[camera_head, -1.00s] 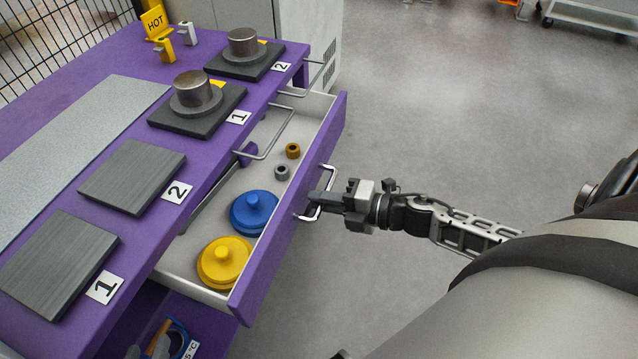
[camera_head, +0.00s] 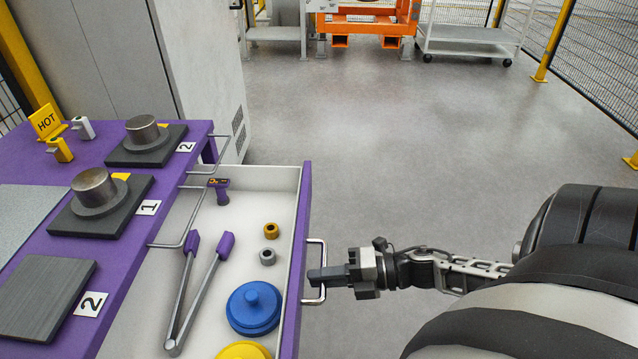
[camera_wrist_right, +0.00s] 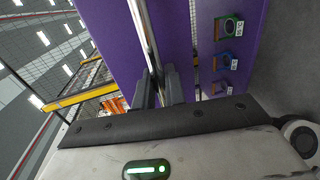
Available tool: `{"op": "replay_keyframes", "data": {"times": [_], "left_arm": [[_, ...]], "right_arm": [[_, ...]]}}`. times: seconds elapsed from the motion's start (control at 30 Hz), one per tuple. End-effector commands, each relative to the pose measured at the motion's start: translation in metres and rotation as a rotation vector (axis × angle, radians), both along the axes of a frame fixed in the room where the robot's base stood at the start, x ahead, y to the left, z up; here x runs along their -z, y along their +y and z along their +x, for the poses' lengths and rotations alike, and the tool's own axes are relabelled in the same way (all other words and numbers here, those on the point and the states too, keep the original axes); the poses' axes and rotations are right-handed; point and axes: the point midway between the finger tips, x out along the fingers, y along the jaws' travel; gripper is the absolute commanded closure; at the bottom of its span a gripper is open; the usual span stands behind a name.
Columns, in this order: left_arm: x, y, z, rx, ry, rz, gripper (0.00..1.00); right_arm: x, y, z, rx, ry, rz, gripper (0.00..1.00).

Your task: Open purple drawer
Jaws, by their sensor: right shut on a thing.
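The purple drawer (camera_head: 292,285) stands pulled out from the purple bench, its white inside showing. In it lie tongs with purple grips (camera_head: 200,290), a blue lidded disc (camera_head: 253,308), a yellow disc (camera_head: 243,351) and two small rings, one brass (camera_head: 271,230) and one grey (camera_head: 267,256). My right gripper (camera_head: 318,277) is shut on the drawer's metal handle (camera_head: 323,252). In the right wrist view, the fingers (camera_wrist_right: 160,88) close around the handle bar (camera_wrist_right: 147,40) in front of the purple drawer face. My left gripper is not in view.
The bench top (camera_head: 115,268) carries dark plates, metal cylinders and a yellow HOT sign (camera_head: 46,122). Rails stick out from its front edge. A grey cabinet (camera_head: 190,70) stands behind. The floor right of the drawer is clear; an orange frame and a cart (camera_head: 470,45) stand far back.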

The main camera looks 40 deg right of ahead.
Motion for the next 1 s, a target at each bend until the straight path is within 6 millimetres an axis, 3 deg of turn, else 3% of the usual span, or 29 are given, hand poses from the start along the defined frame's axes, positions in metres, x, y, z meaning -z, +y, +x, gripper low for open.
{"op": "replay_keyframes", "data": {"times": [0.2,0.23,0.27,0.3,0.77,1.0], "left_arm": [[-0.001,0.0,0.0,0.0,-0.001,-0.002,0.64],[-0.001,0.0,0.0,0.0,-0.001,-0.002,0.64],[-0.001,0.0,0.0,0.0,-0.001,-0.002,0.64],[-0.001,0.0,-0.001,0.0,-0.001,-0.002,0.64],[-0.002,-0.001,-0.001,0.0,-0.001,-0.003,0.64],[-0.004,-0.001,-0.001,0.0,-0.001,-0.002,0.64]], "right_arm": [[0.0,-0.001,0.001,0.003,0.0,-0.002,1.0],[0.0,-0.001,0.001,0.003,0.0,-0.002,0.79],[0.0,-0.001,0.001,0.004,-0.001,-0.002,0.71],[0.0,-0.001,0.001,0.003,0.0,-0.002,0.7],[-0.001,-0.002,-0.001,0.002,0.0,-0.001,0.7],[-0.007,-0.027,-0.027,0.002,0.005,-0.003,0.7]]}}
